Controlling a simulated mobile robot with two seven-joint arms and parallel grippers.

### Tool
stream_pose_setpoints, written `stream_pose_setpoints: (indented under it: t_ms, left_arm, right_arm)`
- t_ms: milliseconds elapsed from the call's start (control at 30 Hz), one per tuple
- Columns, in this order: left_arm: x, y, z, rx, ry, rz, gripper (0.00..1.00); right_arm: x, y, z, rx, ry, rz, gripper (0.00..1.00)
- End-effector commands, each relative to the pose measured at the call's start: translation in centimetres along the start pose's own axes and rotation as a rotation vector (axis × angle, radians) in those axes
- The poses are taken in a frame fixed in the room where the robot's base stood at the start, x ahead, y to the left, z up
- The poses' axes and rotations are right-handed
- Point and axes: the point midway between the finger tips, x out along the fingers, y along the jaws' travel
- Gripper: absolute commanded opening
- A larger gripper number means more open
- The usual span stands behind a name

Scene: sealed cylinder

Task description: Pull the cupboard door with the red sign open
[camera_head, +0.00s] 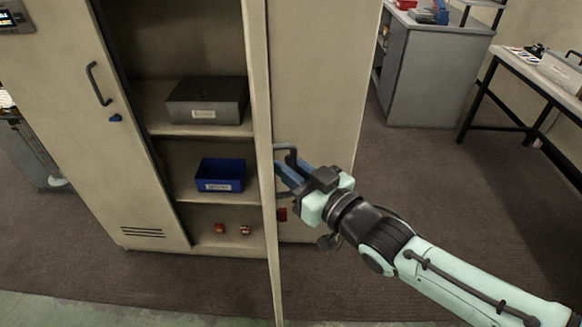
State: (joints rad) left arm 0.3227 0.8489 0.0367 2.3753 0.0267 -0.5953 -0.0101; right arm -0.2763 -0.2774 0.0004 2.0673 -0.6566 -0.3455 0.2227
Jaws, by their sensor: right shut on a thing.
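The cupboard door (261,120) stands swung outward and shows nearly edge-on, as a tall narrow strip right of the open shelves. A dark bar handle (288,148) sticks out from its right-hand side. My right gripper (287,172) reaches in from the right, with its blue fingers shut on this handle. A small red patch (282,214) shows just below the fingers, probably the red sign; most of it is hidden by the steep angle. My left gripper is not in view.
The cupboard's left door (75,130) is closed. The shelves hold a dark grey box (208,100), a blue bin (221,175) and small red items (220,228). A grey cabinet (435,75) and a table (540,85) stand at right. Floor between is clear.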

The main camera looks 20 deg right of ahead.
Motion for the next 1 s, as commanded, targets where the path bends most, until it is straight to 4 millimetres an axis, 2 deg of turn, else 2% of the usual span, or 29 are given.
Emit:
stream_pose_setpoints:
  t_ms: [33,300,333,367,400,1000]
  left_arm:
    - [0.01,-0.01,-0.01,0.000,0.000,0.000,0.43]
    - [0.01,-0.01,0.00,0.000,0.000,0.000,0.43]
    - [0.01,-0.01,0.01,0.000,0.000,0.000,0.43]
    - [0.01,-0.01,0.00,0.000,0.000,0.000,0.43]
    - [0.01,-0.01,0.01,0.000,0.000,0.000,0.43]
    - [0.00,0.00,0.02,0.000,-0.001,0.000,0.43]
  right_arm:
    - [-0.03,-0.29,0.58,0.002,-0.015,-0.005,0.00]
    - [-0.03,-0.30,0.58,0.002,-0.015,-0.005,0.00]
    - [-0.03,-0.30,0.58,0.002,-0.015,-0.005,0.22]
    - [-0.03,-0.29,0.56,0.002,-0.015,-0.005,0.31]
    - [-0.03,-0.28,0.53,0.002,-0.014,-0.005,0.34]
    - [-0.02,-0.07,0.20,0.001,-0.005,-0.001,0.34]
